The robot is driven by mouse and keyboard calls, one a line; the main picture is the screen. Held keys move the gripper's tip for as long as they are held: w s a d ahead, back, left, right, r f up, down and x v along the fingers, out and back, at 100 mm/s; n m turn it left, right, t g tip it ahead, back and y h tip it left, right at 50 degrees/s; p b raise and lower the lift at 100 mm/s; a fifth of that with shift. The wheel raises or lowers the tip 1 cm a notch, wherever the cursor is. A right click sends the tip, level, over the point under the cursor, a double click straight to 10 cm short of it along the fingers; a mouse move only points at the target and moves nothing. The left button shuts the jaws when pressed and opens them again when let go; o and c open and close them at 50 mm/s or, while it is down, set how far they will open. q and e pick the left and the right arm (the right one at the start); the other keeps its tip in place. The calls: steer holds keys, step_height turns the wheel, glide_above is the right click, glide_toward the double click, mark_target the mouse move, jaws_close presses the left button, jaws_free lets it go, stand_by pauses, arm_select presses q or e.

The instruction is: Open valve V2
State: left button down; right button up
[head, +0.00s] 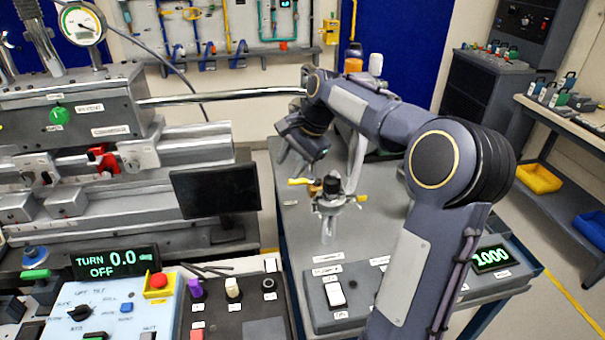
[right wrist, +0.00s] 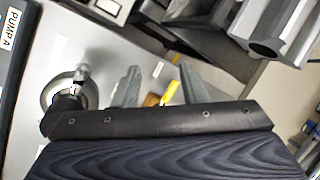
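A metal valve assembly (head: 328,212) with a black knob stands on the grey cart top, with a yellow lever (head: 300,181) on its left and another yellow piece (head: 361,198) on its right. I cannot read which label marks V2. My right gripper (head: 301,164) is just above and behind the left yellow lever, pointing down. In the right wrist view its two fingers (right wrist: 160,85) are apart, and a yellow lever (right wrist: 171,92) shows between or just beyond them; contact cannot be told. A black knob on a round flange (right wrist: 62,98) is left of the fingers there. My left gripper is not in view.
A dark monitor (head: 216,190) and metal bench equipment stand left of the cart. A control panel with switches (head: 235,300) is at the front. A side bench (head: 570,115) stands far right.

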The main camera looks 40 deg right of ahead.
mark_target(301, 179)
steer(key=w+d+f+m, duration=0.5)
steer(key=d+f+m, duration=0.15)
steer(key=d, duration=0.55)
steer(key=shift+m, duration=0.35)
steer(key=x, duration=0.6)
steer(key=shift+w+a+f+p, duration=0.1)
steer(key=shift+w+f+p, duration=0.05)
steer(key=shift+w+p, duration=0.15)
steer(key=shift+w+a+f, duration=0.15)
steer(key=shift+w+f, duration=0.05)
steer(key=shift+f, duration=0.45)
jaws_close()
